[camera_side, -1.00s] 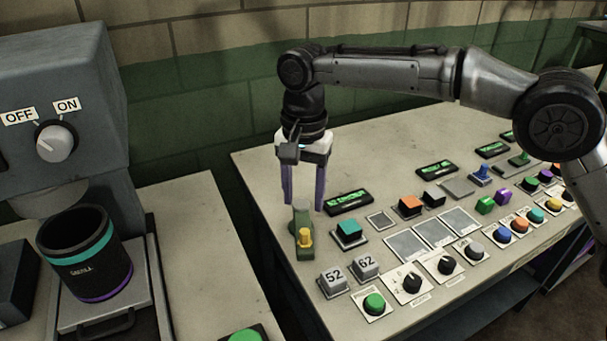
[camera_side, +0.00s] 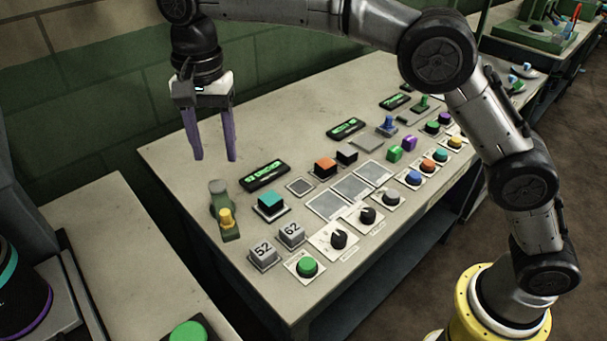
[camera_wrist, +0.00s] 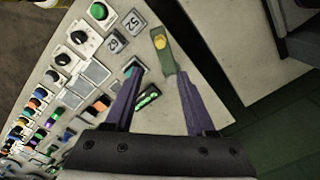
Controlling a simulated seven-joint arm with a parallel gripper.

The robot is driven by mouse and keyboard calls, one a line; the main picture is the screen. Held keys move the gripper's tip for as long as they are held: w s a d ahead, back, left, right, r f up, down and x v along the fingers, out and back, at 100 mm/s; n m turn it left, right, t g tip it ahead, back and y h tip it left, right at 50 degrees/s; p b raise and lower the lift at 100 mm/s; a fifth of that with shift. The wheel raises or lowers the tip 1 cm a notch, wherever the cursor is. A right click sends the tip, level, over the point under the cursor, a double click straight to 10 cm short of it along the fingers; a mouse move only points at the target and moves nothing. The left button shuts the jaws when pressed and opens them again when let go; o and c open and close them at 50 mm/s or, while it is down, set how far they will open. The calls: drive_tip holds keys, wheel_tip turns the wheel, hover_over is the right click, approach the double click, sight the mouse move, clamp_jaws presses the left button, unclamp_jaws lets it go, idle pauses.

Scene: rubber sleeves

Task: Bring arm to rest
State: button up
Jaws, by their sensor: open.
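My gripper (camera_side: 214,158) has two purple fingers, spread apart with nothing between them. It hangs pointing down above the far left part of the control table (camera_side: 165,160). The green base with a yellow knob (camera_side: 226,220) stands on the table below the fingers and apart from them. In the wrist view my gripper (camera_wrist: 155,75) also shows open, with the green and yellow piece (camera_wrist: 161,45) beyond the fingertips.
The table carries a teal button (camera_side: 270,202), blocks marked 52 (camera_side: 263,252) and 62 (camera_side: 291,232), a green button (camera_side: 307,266), black dials (camera_side: 338,239) and several coloured buttons. A dark cup (camera_side: 22,290) stands at the lower left. Air around my gripper is clear.

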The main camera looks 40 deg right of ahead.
drive_tip(key=s+d+r+m+t, duration=0.1)
drive_tip(key=s+d+r, duration=0.2)
drive_tip(key=d+r, duration=0.65)
drive_tip(key=s+d+r+t, duration=0.2)
drive_tip(key=s+d+r, duration=0.2)
drive_tip(key=s+d, duration=0.6)
drive_tip(key=s+d+f+n+t, duration=0.1)
drive_tip(key=s+d+f, duration=0.15)
drive_tip(key=s, duration=0.25)
drive_tip(key=s+d+f+n+t, duration=0.1)
drive_tip(key=s+d+f+n, duration=0.15)
drive_tip(key=s, duration=0.35)
drive_tip(key=s+d+f+n, duration=0.2)
drive_tip(key=s+f+n, duration=0.4)
drive_tip(key=f, duration=0.4)
drive_tip(key=shift+f+n, duration=0.35)
drive_tip(key=shift+f, duration=0.05)
